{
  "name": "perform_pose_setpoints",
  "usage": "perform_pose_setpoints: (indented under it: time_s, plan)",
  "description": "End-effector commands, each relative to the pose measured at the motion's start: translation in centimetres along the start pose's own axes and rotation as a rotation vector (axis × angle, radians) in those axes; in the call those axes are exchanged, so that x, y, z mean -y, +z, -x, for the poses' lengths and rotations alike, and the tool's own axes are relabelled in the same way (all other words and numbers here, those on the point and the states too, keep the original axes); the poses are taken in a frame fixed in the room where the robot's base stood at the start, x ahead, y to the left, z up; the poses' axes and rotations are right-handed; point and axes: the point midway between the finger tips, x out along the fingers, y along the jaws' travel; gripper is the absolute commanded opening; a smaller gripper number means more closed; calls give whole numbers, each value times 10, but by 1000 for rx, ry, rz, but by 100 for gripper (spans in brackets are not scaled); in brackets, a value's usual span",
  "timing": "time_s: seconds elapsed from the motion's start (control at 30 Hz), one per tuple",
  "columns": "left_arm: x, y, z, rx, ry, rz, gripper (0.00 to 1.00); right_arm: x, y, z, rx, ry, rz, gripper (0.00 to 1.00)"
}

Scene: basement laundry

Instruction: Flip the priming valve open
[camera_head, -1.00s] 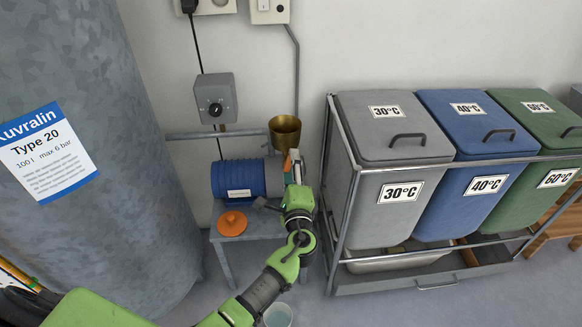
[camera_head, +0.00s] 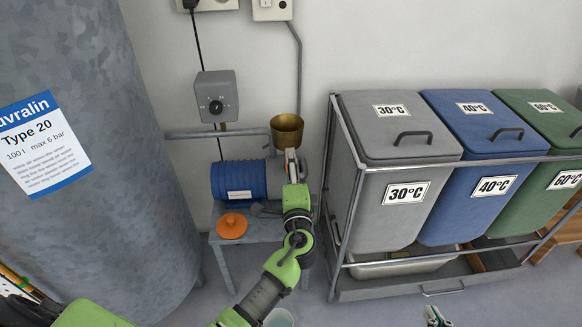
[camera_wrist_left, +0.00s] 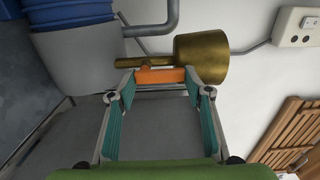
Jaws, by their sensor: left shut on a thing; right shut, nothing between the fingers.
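The blue pump (camera_head: 238,180) sits on a small grey stand, with a brass funnel (camera_head: 286,130) above its right end. The funnel also shows in the left wrist view (camera_wrist_left: 203,60). Below it is the orange valve lever (camera_wrist_left: 160,75), lying crosswise between the fingertips of my left gripper (camera_wrist_left: 161,88). My left gripper (camera_head: 292,162) is shut on the lever and mostly hides it in the head view. My right gripper (camera_head: 435,315) is shut and empty at the bottom edge, away from the pump.
An orange cap (camera_head: 232,226) lies on the grey stand (camera_head: 248,232). A large grey tank (camera_head: 110,190) stands at left and a rack of lidded bins (camera_head: 395,180) at right.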

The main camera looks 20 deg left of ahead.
Motion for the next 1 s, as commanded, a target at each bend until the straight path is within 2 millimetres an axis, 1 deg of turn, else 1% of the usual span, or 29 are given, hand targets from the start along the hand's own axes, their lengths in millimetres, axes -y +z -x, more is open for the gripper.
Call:
perform_pose_setpoints:
  time_s: [0.03,0.07,0.1,0.4,0.47,0.53,0.67,0.9,1.0]
  plan:
    - [-1,0,0,0,2,4,54,0,0,0,0,0,0,0]
    - [-1,0,0,0,2,4,61,0,0,0,1,0,0,0]
    - [-1,0,0,0,2,3,63,0,0,0,1,0,0,0]
    - [-1,0,1,0,1,1,63,0,1,0,3,0,0,0]
    - [-1,0,3,0,1,1,63,0,1,0,4,-1,0,0]
    - [-2,0,10,0,2,1,63,0,1,0,3,-1,0,0]
    - [-2,0,32,-1,4,2,63,0,1,0,3,0,0,0]
    - [-2,0,84,-1,5,2,63,0,1,0,3,0,0,0]
    - [-1,0,100,0,4,3,63,0,1,0,3,0,0,0]
